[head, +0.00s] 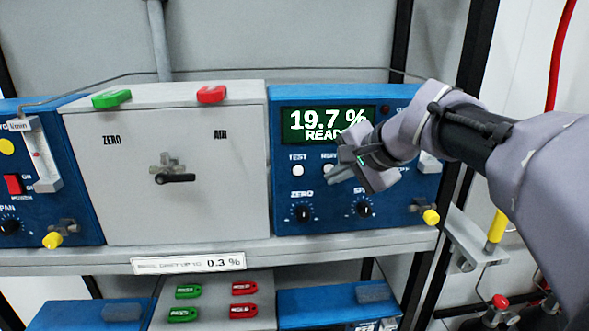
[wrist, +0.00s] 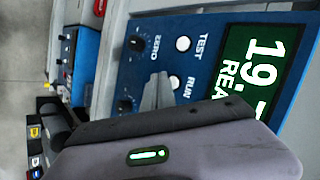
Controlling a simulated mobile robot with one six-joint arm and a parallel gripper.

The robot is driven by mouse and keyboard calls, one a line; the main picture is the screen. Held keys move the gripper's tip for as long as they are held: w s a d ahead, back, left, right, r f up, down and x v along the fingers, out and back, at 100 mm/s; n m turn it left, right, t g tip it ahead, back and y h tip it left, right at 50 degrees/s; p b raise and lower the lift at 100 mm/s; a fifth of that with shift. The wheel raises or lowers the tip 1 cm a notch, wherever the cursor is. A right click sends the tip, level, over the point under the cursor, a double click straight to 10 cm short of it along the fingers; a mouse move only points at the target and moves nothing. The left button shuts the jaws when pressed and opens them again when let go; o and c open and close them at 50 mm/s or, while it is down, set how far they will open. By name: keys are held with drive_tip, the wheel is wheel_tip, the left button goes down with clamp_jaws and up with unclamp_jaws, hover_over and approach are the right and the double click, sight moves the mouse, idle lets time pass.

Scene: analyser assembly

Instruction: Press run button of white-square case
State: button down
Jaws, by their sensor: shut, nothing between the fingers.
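The blue analyser case (head: 285,190) stands on the shelf at the right in the head view. Its green display (head: 308,121) reads 19.7 % with READY partly hidden below. A white patch (head: 428,162) shows at its right side, mostly behind my arm, so I cannot make out its shape. The white TEST button (head: 298,170) is clear. The white RUN button (wrist: 174,82) shows in the wrist view, partly hidden. My gripper (head: 335,176) is shut and empty, its fingertips just beside RUN. They also show in the wrist view (wrist: 157,94); I cannot tell whether they touch the panel.
ZERO (head: 303,213) and SPAN (head: 364,210) knobs sit below the buttons. A grey valve box (head: 95,190) with a black handle stands left, with green (head: 111,98) and red (head: 211,94) tags on top. Another blue case (head: 75,165) with a yellow dot is farther left.

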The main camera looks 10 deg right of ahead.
drive_tip(key=shift+w, duration=0.35)
drive_tip(key=shift+w, duration=0.35)
idle(0.6)
drive_tip(key=shift+s, duration=0.1)
drive_tip(key=shift+s+b, duration=0.35)
drive_tip(key=shift+s, duration=0.35)
drive_tip(key=shift+f, duration=0.1)
drive_tip(key=s+b, duration=0.2)
drive_tip(key=s, duration=0.3)
idle(0.5)
